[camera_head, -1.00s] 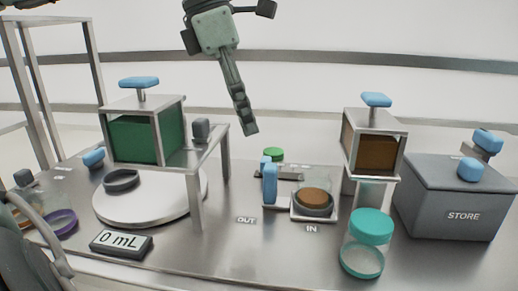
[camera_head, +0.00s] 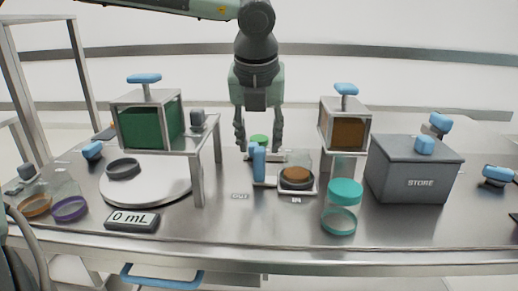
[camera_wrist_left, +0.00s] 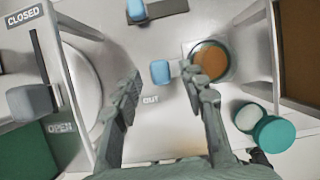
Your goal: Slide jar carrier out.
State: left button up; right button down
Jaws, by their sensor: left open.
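The jar carrier (camera_head: 305,191) is a small pale tray with an upright blue handle (camera_head: 259,165) at its left end. An open jar with brown contents (camera_head: 296,177) sits on it beside the IN label. The handle also shows in the left wrist view (camera_wrist_left: 160,73), close to the OUT label, with the brown jar (camera_wrist_left: 210,61) to its right. My left gripper (camera_head: 259,146) points down, open and empty, over the handle's area. In the left wrist view its fingers (camera_wrist_left: 167,82) appear either side of the handle, with no clear contact. My right gripper is not in view.
A steel stand with a green hopper (camera_head: 150,125) is left of the carrier. A brown hopper (camera_head: 346,128) is close on its right, with a teal-lidded jar (camera_head: 344,192) in front. A grey STORE box (camera_head: 415,175) stands farther right.

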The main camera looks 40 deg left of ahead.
aim_at(259, 149)
pick_arm(q)
jog(key=shift+x, duration=1.7)
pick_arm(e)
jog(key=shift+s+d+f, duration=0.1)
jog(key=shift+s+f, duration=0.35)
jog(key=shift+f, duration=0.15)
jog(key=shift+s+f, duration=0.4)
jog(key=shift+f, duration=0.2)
pick_arm(q)
jog(key=shift+c, duration=0.3)
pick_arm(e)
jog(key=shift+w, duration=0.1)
pick_arm(q)
grip_shut()
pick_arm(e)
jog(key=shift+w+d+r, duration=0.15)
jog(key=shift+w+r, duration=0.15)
